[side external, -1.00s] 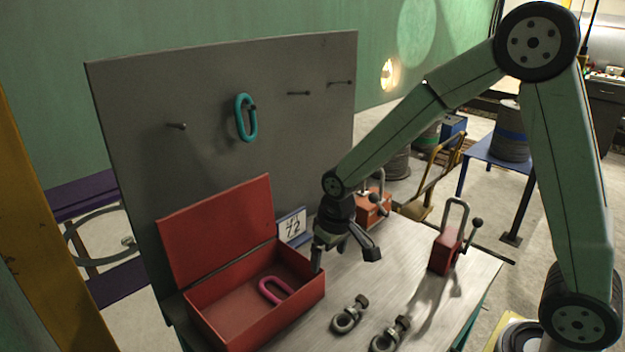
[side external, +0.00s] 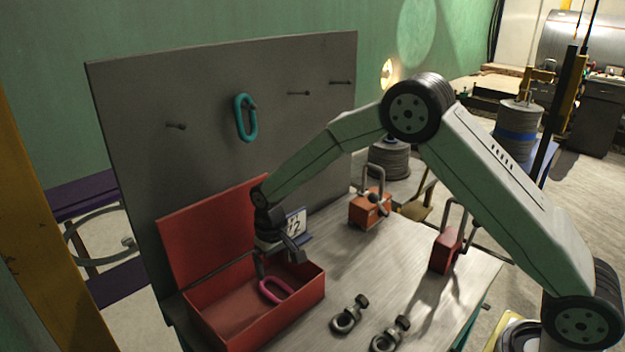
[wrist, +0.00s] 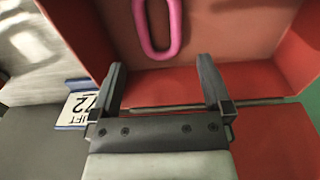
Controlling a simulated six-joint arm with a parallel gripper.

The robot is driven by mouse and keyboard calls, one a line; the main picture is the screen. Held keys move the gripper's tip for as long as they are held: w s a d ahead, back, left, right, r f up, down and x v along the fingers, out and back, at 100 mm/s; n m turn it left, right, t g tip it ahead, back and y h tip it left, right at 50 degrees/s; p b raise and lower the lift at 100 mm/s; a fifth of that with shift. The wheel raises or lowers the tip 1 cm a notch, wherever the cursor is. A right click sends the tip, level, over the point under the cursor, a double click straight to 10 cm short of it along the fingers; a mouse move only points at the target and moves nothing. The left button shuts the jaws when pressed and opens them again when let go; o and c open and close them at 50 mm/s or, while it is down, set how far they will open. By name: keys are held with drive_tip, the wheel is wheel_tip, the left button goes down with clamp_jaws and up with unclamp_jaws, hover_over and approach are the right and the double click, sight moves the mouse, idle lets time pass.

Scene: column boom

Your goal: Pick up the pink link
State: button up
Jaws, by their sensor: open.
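The pink link (side external: 277,290) is an oblong ring lying on the floor of the open red box (side external: 215,335). In the wrist view the pink link (wrist: 157,50) shows at the top, in front of the fingertips, with its upper end cut off by the picture edge. My gripper (side external: 281,262) is over the back part of the box, apart from the link. In the wrist view my gripper (wrist: 161,85) has its two fingers spread wide with nothing between them. The box's raised lid (side external: 212,228) stands behind the box.
A teal link (side external: 246,118) hangs on a peg of the grey board (side external: 300,140); other pegs are bare. A number sign (side external: 294,224) stands beside the box. Two shackles (side external: 347,318) (side external: 388,335) and two padlock-like blocks (side external: 370,209) (side external: 445,250) are on the bench.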

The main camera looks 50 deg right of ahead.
sight(278, 294)
drive_tip(key=shift+s+f, duration=0.2)
drive_tip(key=shift+f, duration=3.6)
drive_tip(key=shift+c, duration=0.2)
drive_tip(key=c, duration=1.1)
drive_tip(key=shift+r, duration=0.15)
drive_tip(key=shift+r, duration=4.9)
